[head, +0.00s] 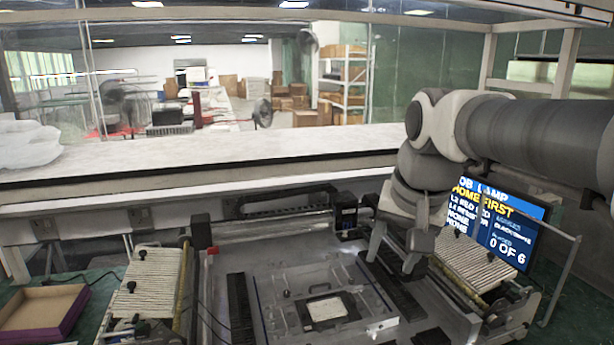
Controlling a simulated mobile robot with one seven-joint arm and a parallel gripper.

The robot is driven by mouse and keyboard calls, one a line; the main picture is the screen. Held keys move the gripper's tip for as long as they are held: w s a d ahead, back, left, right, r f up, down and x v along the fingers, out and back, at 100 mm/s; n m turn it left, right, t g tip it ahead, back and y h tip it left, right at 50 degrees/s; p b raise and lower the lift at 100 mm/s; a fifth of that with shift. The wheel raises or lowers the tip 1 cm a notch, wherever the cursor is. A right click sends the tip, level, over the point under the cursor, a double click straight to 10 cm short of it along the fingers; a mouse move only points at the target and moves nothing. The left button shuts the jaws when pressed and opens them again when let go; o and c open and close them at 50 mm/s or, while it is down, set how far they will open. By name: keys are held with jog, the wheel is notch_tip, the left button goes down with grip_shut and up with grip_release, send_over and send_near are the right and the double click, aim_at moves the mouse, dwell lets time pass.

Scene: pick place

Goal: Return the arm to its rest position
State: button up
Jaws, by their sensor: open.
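My arm comes in from the right edge and bends down at the right of the middle in the head view. My gripper (393,258) hangs at its end with the fingers pointing down and spread apart. Nothing shows between them. It is over the right part of the metal work station (275,265), in front of the dark cable track. I cannot tell the exact height of the fingertips above the surface.
A ribbed tray (150,280) stands at left and another ribbed tray (475,262) close right of my gripper. A screen (515,232) stands behind the right one. A fixture with a pale plate (326,309) lies front centre. An open box (42,315) is far left. A white ledge (220,150) runs behind.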

jog(key=s+f+n, duration=0.2)
jog(key=s+f, duration=0.2)
jog(key=s, duration=0.3)
jog(key=s+d+f+n+t, duration=0.1)
jog(key=s+f+n, duration=0.1)
jog(key=s, duration=0.5)
jog(key=shift+d+f+h, duration=0.2)
jog(key=shift+f+h, duration=0.1)
jog(key=shift+f, duration=0.6)
jog(key=shift+w, duration=0.1)
